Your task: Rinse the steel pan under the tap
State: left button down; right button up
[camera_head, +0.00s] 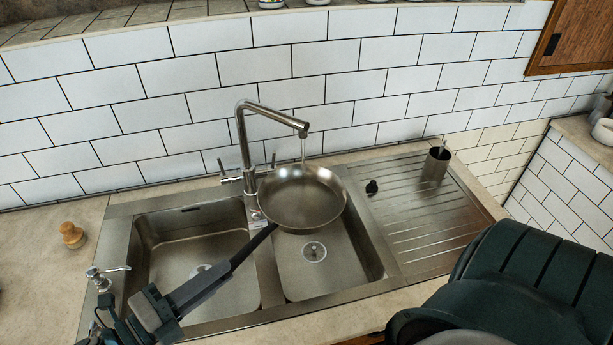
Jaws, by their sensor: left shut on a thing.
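The steel pan (302,200) is held over the right sink basin, under the tap (262,120). A thin stream of water falls from the spout into the pan near its far rim. The pan's black handle (262,236) points down and left. My left gripper (232,266) comes in from the lower left and is shut on the handle, above the divider between the basins. The gripper hides the handle's end. My right gripper is not in view.
The left basin (190,245) is empty; drains show in both basins. A ribbed drainboard (425,220) to the right holds a steel cup (435,163) and a small black item (371,187). A wooden-topped brush (72,235) and a soap dispenser (98,278) stand on the left.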

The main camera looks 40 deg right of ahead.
pick_arm(q)
jog(key=shift+r, duration=0.2)
dwell(0.4)
jog(key=s+a+r+p, duration=0.1)
jog(key=a+r+p, duration=0.2)
jog(key=a+p, duration=0.1)
jog(key=shift+s+a+r, duration=0.35)
jog(key=shift+s+r, duration=0.05)
dwell(1.0)
